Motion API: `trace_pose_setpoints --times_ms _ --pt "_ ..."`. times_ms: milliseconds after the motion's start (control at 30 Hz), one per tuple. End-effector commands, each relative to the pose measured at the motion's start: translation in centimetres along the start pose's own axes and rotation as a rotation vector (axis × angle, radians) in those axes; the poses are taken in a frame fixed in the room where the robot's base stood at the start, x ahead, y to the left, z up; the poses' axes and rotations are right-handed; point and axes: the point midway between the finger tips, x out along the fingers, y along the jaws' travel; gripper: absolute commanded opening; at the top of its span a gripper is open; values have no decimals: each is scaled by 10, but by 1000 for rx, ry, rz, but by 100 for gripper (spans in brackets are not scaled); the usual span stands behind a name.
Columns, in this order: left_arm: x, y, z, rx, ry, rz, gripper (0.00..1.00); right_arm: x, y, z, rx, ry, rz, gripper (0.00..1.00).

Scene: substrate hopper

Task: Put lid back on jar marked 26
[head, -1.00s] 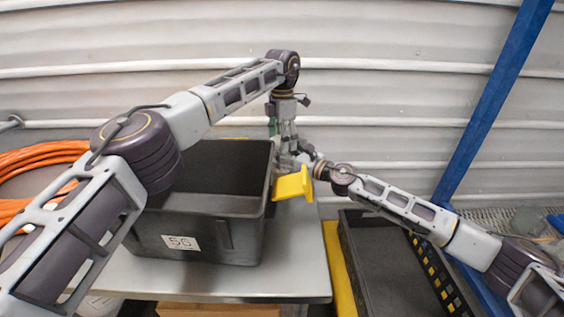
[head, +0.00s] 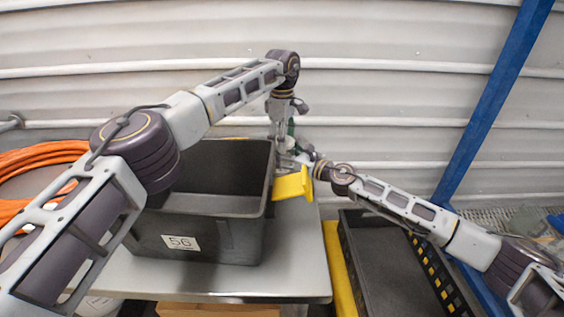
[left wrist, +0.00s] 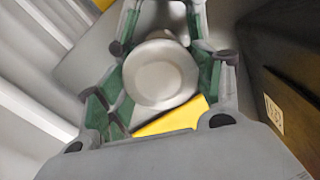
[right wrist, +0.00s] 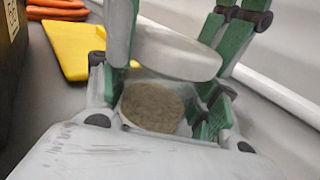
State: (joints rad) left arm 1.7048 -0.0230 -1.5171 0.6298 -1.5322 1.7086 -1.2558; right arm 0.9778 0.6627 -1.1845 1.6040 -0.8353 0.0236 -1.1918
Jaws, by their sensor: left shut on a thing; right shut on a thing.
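The jar, open and filled with brown substrate (right wrist: 152,106), sits between the fingers of my right gripper (right wrist: 165,85), which is shut on it. A white round lid (right wrist: 178,54) shows above and beyond the jar mouth, leaving the substrate exposed. My left gripper (left wrist: 160,70) is shut on the lid, whose pale round top (left wrist: 160,76) fills the left wrist view's middle. In the head view, my left gripper (head: 284,145) points down and my right gripper (head: 306,160) reaches in from the right. The jar is mostly hidden there, and no marking 26 is readable.
A yellow scoop-like piece (head: 293,185) is beside the grippers, at the right side of a black bin (head: 215,240) labelled 56. A black tray (head: 350,250) lies right of the table. Orange hose (head: 40,160) is at left. The table front (head: 290,265) is clear.

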Motion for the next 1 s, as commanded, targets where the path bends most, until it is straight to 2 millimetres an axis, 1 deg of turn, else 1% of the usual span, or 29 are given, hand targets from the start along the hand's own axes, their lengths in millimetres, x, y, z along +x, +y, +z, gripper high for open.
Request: trace_pose_setpoints --times_ms 33,700,833,1000 --pt "0 1 -2 32 2 2 38 0 3 0 0 0 6 0" --pt "1 1 -2 560 2 2 38 0 3 0 0 0 6 0" --pt "1 1 -2 624 2 2 38 0 3 0 0 0 6 0" --pt "1 1 -2 645 2 2 38 0 3 0 0 0 6 0"
